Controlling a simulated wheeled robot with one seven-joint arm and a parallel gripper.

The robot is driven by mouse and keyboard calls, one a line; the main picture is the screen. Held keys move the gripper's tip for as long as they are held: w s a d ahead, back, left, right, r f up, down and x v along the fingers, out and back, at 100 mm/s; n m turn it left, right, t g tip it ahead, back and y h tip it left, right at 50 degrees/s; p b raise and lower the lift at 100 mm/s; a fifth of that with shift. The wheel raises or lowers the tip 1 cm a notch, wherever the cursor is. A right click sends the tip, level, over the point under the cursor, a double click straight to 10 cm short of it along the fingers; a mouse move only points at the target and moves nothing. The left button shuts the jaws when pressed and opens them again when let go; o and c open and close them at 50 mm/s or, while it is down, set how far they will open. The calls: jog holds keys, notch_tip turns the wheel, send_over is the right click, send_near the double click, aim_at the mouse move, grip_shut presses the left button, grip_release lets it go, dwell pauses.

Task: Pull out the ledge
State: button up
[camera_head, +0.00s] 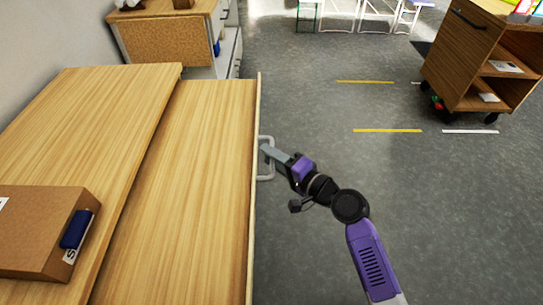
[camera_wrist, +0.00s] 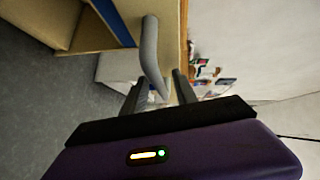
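The ledge (camera_head: 190,170) is a flat wooden board, set slightly lower than the tabletop and extending to its right. A thin upright front panel (camera_head: 254,200) runs along its right edge. A grey bar handle (camera_head: 268,175) is fixed to that panel; it also shows in the wrist view (camera_wrist: 149,45). My gripper (camera_head: 266,149) is at the handle, reaching in from the right. In the wrist view my gripper (camera_wrist: 159,80) has its two fingers apart, with the handle bar between them and gaps visible beside it. Whether a finger touches the bar is unclear.
The wooden tabletop (camera_head: 75,130) carries a cardboard box (camera_head: 40,230) with a dark blue item. A wooden cabinet (camera_head: 165,40) stands behind. A wooden cart (camera_head: 470,55) stands far right. The grey floor (camera_head: 460,210) right of the ledge is clear apart from my arm.

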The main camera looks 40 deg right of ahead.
jog(key=s+d+r, duration=0.1)
jog(key=s, duration=0.6)
jog(key=shift+s, duration=0.35)
dwell(0.4)
